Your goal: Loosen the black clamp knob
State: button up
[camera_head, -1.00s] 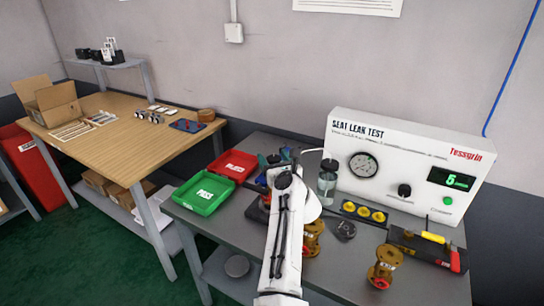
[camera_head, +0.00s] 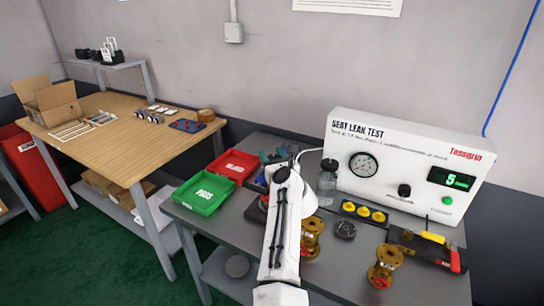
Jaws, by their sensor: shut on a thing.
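My white arm (camera_head: 282,225) reaches from the bottom edge up over the grey test bench (camera_head: 345,275). It covers the bench spot behind it, and my gripper is hidden, so I cannot see its jaws or what is between them. I cannot make out the black clamp knob; the fixture area is mostly behind my arm. A brass valve body with a red part (camera_head: 311,240) stands just right of my arm, partly covered by it.
The white seat leak tester (camera_head: 385,150) stands at the back right. A clear jar (camera_head: 327,185), yellow caps (camera_head: 362,211), a black round part (camera_head: 345,230) and another brass valve (camera_head: 384,265) are right of my arm. Green (camera_head: 203,194) and red (camera_head: 231,166) trays are left.

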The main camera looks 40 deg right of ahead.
jog(key=shift+c, duration=0.6)
